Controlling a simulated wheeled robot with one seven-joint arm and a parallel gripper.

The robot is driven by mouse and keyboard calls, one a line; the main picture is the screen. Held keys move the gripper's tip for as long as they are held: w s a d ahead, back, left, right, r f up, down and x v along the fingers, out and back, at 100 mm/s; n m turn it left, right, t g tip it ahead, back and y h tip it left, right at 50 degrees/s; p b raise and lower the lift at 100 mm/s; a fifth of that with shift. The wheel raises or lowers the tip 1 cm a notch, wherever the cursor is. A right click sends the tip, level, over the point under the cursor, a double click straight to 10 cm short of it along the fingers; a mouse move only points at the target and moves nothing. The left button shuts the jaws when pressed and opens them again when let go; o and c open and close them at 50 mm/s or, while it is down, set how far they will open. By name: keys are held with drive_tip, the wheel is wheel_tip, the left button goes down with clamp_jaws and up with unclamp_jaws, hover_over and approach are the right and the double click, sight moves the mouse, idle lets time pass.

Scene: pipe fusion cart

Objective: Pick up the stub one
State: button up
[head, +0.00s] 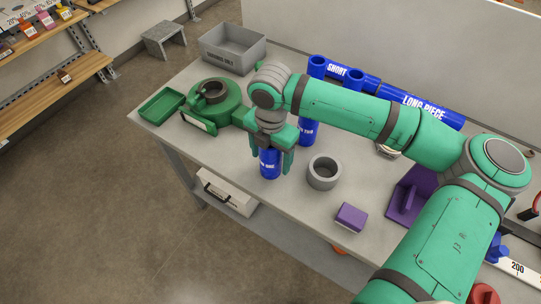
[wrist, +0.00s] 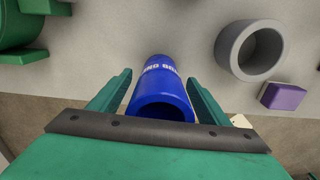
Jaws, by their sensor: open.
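The blue stub one (head: 270,164) stands upright near the front edge of the table, its lettering partly hidden. My gripper (head: 271,158) is above it and open, with one finger down on each side of it. In the wrist view the stub one (wrist: 161,92) lies between the two fingers of my gripper (wrist: 158,80), with its open end towards the camera. Gaps show between the fingers and the pipe. A second blue stub (head: 308,133), its label ending in "TWO", stands behind, partly hidden by my arm.
A grey ring (head: 324,173) and a purple block (head: 351,217) are to the right. A green round fixture (head: 220,98) and a green tray (head: 162,104) are to the left. A grey bin (head: 233,48), the short pipe (head: 338,70) and the long piece (head: 424,103) lie at the back.

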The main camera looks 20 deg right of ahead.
sight(271, 151)
drive_tip(key=shift+c, duration=0.3)
drive_tip(key=c, duration=1.2)
drive_tip(key=shift+r, duration=0.55)
drive_tip(key=r, duration=0.2)
drive_tip(key=shift+s+r, duration=0.2)
drive_tip(key=shift+r, duration=0.15)
drive_tip(key=s+d+r, duration=0.2)
drive_tip(key=s+r, duration=0.7)
drive_tip(key=s, duration=0.4)
drive_tip(key=shift+s, duration=0.25)
